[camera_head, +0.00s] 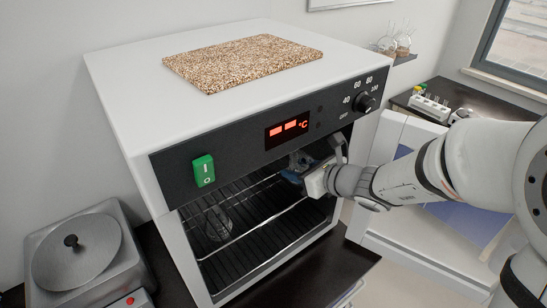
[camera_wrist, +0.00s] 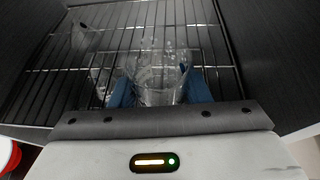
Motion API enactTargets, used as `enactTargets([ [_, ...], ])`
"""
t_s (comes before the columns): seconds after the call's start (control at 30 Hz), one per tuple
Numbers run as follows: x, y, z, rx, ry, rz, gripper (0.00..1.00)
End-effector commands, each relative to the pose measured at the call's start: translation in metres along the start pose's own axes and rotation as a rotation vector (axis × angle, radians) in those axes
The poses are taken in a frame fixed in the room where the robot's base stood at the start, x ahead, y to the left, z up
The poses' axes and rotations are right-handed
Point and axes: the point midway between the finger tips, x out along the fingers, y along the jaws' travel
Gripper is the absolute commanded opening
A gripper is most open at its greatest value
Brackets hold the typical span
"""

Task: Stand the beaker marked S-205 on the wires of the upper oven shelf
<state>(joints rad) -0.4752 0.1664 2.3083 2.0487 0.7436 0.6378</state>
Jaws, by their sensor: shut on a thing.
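My gripper (camera_head: 296,172) reaches into the right side of the open oven, just under the control panel. In the wrist view its blue fingers (camera_wrist: 160,92) are shut on a clear glass beaker (camera_wrist: 158,72). No S-205 marking is readable on the beaker. The wires of the oven shelf (camera_wrist: 205,38) show behind and around it; the rack also shows in the head view (camera_head: 262,226). I cannot tell whether the beaker's base touches the wires. In the head view the beaker is largely hidden by the gripper and the panel.
Another clear glass vessel (camera_head: 218,223) stands inside the oven at the left. The oven's dark control panel (camera_head: 270,130) overhangs the opening, and its side walls are close. A cork-like mat (camera_head: 243,62) lies on top. A hotplate (camera_head: 82,255) stands at left.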

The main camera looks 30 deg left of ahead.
Motion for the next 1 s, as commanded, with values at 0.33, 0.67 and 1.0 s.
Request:
enactTargets([
  [0.33, 0.064, -0.003, 0.029, 0.003, 0.000, -0.005, 0.20],
  [0.67, 0.080, -0.004, 0.003, 0.007, 0.003, -0.007, 0.20],
  [1.0, 0.082, -0.005, -0.004, 0.004, -0.001, -0.009, 0.20],
])
